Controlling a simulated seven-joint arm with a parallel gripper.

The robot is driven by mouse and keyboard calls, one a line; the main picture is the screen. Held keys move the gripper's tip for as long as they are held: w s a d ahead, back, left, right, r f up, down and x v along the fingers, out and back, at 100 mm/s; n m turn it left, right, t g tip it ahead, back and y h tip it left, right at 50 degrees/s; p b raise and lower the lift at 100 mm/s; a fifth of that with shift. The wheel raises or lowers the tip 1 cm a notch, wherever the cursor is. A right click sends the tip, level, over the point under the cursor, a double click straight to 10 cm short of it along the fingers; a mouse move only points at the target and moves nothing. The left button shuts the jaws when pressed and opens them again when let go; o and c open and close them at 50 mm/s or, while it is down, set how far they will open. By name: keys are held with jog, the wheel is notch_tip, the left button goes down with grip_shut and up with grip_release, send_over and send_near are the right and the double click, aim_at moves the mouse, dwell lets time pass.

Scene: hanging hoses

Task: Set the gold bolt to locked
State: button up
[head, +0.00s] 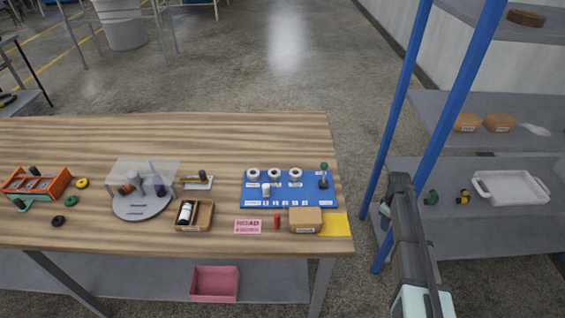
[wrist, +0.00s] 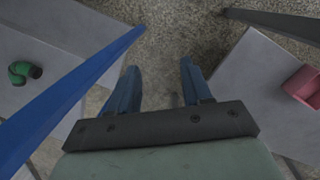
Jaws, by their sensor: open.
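A small sliding bolt with a brass-coloured bar and a dark knob (head: 203,177) sits on a pale plate (head: 193,184) towards the middle of the table. It looks like the gold bolt, but it is too small to read its position or any marking. My gripper (wrist: 158,68) is open and empty in the wrist view, above the floor between the table and the shelves. It is far to the right of the bolt. In the head view my arm shows at the lower right, and the fingers cannot be made out there. The bolt is not in the wrist view.
A clear cover (head: 145,170) over a grey round base stands left of the bolt. A wooden box (head: 207,217) is in front, and a blue board (head: 251,189) lies to the right. Blue posts (head: 407,110) rise between the table and the right shelves, close to my arm.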

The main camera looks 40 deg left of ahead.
jog(key=a+r+n, duration=0.2)
jog(key=a+r, duration=0.5)
jog(key=a, duration=0.2)
jog(key=a+r+n+t+y, duration=0.1)
jog(key=a+r+n, duration=0.1)
jog(key=a+r, duration=0.6)
jog(key=s+a+r+n+t, duration=0.1)
jog(key=a+r+n, duration=0.1)
jog(key=a+r, duration=0.5)
jog(key=shift+a+r, duration=0.2)
jog(key=shift+a, duration=0.55)
jog(key=shift+a+r, duration=0.15)
jog(key=shift+a, duration=0.6)
jog(key=s+a+r+n+g, duration=0.1)
jog(key=s+a+r, duration=0.2)
jog(key=s+a, duration=0.55)
jog(key=s+a+r+n, duration=0.25)
jog(key=s+a, duration=0.35)
jog(key=s, duration=0.5)
notch_tip(320, 180, up, 6)
jog(key=n+g, duration=0.2)
send_over(201, 172)
jog(key=shift+m, duration=0.25)
notch_tip(201, 172, down, 14)
jog(key=shift+w+r, duration=0.1)
jog(key=shift+r, duration=0.1)
jog(key=shift+c, duration=0.2)
grip_shut()
